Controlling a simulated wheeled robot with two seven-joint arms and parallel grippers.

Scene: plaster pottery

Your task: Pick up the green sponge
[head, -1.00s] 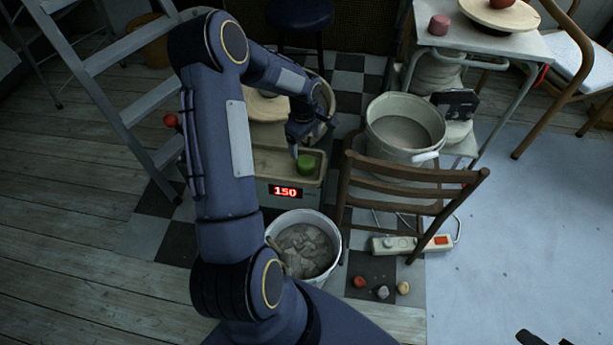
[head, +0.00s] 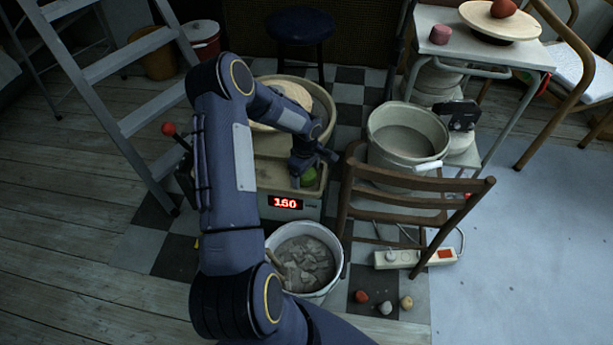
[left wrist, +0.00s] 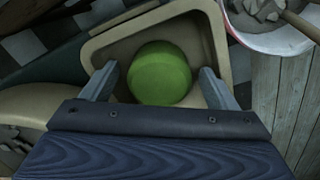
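The green sponge (head: 308,176) is a small round block in the front tray of the pottery wheel. In the left wrist view the sponge (left wrist: 160,74) lies between the two fingers of my left gripper (left wrist: 158,88). The fingers are spread apart, with a gap showing on each side of the sponge. In the head view my left gripper (head: 304,176) is down over the tray and partly hides the sponge. My right gripper does not show clearly in these frames.
The wheel's red display (head: 285,202) reads 160. A bucket of clay scraps (head: 340,274) stands below the tray. A wooden chair (head: 420,184) and a large pale bucket (head: 408,128) stand close on the right. A stepladder (head: 122,72) is on the left.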

